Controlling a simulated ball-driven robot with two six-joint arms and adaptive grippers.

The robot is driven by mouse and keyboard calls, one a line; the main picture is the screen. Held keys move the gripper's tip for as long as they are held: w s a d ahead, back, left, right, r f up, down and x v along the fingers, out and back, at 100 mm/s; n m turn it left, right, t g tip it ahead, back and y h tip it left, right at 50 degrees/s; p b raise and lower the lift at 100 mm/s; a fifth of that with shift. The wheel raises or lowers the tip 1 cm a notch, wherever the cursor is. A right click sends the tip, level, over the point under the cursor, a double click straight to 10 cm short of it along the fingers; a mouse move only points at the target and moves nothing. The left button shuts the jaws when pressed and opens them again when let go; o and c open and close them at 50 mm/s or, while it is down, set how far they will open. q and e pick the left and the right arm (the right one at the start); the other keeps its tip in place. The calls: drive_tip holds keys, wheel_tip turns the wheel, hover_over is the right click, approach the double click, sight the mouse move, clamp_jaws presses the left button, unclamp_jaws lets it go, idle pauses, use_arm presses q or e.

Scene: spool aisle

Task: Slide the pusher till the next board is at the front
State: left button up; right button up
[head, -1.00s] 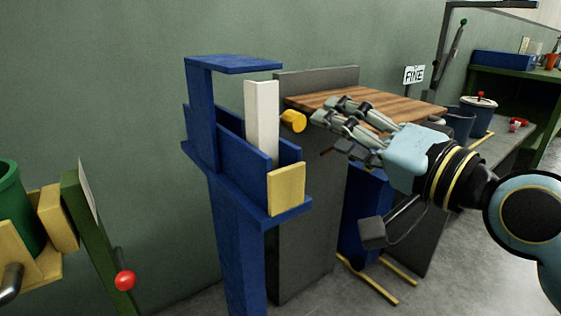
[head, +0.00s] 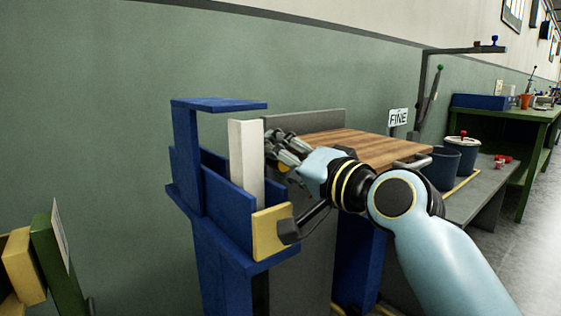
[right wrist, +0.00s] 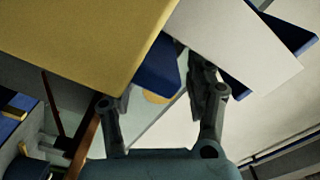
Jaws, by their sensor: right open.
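A white upright board-like piece (head: 245,160) stands in a blue rack (head: 197,190), with a yellow block (head: 272,230) at the rack's front end. In the right wrist view the white piece (right wrist: 235,45) is at the upper right and the yellow block (right wrist: 70,45) fills the upper left. My left gripper is out of view.
A wooden slab (head: 365,147) lies on a grey unit just behind my right arm. A "FINE" sign (head: 398,117), grey buckets (head: 440,166) and a green bench (head: 520,130) stand to the right. A green post (head: 50,250) is at lower left.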

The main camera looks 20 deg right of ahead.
drive_tip(key=shift+f, duration=0.1)
clamp_jaws()
